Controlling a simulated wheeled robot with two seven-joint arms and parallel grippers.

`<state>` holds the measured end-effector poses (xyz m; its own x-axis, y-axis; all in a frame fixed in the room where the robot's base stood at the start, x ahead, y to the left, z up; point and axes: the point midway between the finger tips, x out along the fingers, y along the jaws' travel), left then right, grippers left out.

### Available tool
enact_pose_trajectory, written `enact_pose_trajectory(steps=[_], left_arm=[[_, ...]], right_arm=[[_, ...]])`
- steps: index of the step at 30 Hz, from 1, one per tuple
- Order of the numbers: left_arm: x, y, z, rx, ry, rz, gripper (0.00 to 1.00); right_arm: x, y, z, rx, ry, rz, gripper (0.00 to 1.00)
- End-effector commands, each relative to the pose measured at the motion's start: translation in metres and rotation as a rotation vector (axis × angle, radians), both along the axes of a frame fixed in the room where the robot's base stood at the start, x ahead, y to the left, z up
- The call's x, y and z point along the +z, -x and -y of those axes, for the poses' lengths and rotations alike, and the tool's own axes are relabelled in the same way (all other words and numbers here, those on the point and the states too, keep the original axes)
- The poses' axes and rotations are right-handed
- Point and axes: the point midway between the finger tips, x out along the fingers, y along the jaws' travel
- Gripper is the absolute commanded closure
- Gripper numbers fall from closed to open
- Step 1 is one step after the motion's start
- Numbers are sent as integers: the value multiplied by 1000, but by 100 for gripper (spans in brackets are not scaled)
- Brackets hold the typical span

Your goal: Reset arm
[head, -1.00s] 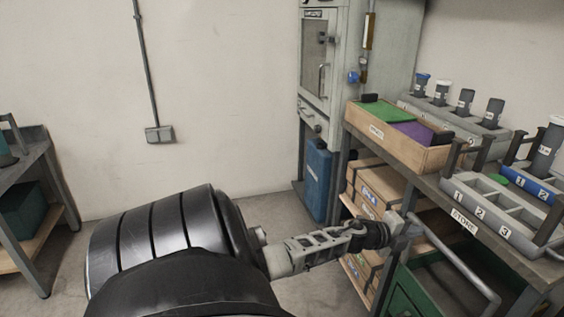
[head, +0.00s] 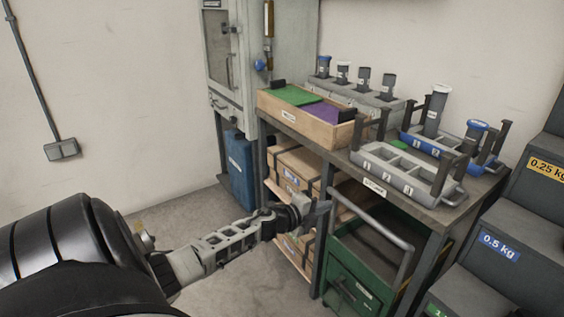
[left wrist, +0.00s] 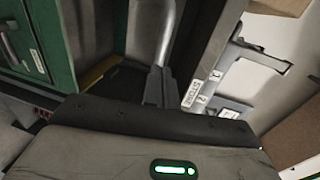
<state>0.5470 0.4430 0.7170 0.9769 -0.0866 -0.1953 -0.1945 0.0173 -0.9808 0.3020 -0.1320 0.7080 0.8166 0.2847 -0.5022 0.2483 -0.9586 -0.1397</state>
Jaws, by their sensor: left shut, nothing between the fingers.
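My left arm comes in from the lower left of the head view. Its gripper (head: 318,207) is shut and empty, held in front of the shelf unit, near the grey push handle of a green cart (head: 345,283). The green cart (left wrist: 42,38) also shows there at the left, with the grey handle (left wrist: 162,50) near the middle. My right gripper is in neither view.
The workbench (head: 440,212) holds a grey tray numbered 1 to 3 (head: 405,178), a blue tray (head: 450,147) and a wooden box (head: 305,122). Cardboard boxes (head: 296,170) and a blue can (head: 240,168) stand below. Dark weight steps (head: 500,243) are at right. Floor at lower middle is clear.

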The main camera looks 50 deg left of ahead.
Motion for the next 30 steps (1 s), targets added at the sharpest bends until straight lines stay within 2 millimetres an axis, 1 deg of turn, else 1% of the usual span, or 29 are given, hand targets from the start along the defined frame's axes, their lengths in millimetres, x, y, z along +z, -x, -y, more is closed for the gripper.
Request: enact_pose_trajectory(steps=[1, 3, 9, 12, 15, 18, 26, 28, 29, 30], left_arm=[[3, 15, -2, -1, -2, -5, 100], [5, 30, -2, -4, -3, -6, 100], [12, 67, -6, -3, 0, -6, 100], [14, 80, -7, -2, -1, -6, 100], [16, 89, -8, -2, -1, -5, 100], [17, 93, -8, -2, 0, -4, 100], [17, 94, -6, 0, 8, -5, 100], [14, 98, 4, 11, 54, -11, 100], [12, 101, 13, 21, 93, -15, 100], [7, 107, 29, 41, 163, -27, 100]], right_arm=[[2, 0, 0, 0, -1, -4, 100], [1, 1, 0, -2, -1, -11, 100], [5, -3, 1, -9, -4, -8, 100], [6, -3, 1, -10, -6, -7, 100], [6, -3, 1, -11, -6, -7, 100], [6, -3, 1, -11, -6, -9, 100], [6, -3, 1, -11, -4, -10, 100], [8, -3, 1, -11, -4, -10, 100], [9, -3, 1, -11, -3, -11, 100], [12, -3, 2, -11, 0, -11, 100]])
